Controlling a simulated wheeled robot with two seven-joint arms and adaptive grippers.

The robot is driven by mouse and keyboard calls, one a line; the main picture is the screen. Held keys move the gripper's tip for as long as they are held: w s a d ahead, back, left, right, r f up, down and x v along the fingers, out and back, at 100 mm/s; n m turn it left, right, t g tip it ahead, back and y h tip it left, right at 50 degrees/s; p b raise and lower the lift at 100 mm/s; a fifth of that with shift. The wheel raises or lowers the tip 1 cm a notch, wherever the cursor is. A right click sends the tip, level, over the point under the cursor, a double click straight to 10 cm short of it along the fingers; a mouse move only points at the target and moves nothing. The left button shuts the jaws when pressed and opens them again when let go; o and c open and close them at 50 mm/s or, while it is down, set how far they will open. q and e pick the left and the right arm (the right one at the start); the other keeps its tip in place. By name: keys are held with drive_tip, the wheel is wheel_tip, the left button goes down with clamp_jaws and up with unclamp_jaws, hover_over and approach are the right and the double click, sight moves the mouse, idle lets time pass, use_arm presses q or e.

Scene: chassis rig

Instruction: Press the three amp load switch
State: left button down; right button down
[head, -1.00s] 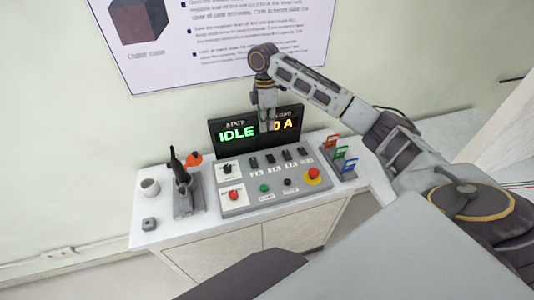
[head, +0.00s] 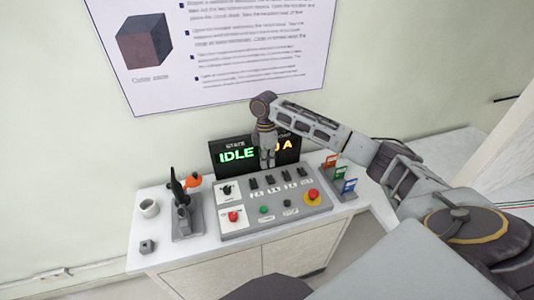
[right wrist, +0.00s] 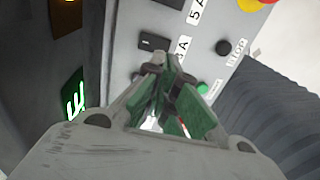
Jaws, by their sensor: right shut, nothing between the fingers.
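The grey control panel (head: 243,222) stands on the white bench with a row of black load switches. The switch labelled 3A shows in the right wrist view (right wrist: 153,43), just beyond my fingertips; in the head view it appears to be the second switch from the left (head: 269,180). My right gripper (head: 267,164) points down in front of the display, above and behind that switch. It is shut and empty, and its green-padded fingers (right wrist: 163,68) also show in the wrist view. I cannot tell that it touches anything. My left gripper is not in view.
The display (head: 236,155) reads IDLE behind the panel. A red emergency button (head: 313,194), a green button (head: 264,209) and a black button (head: 287,203) lie nearby.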

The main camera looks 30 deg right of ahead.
sight(268, 181)
drive_tip(key=shift+s+a+f+p, duration=0.1)
drive_tip(key=shift+s+f+p, duration=0.15)
drive_tip(key=shift+f, duration=1.5)
drive_tip(key=shift+s+a+f+p, duration=0.1)
drive_tip(key=shift+s+f, duration=0.1)
drive_tip(key=shift+f, duration=1.5)
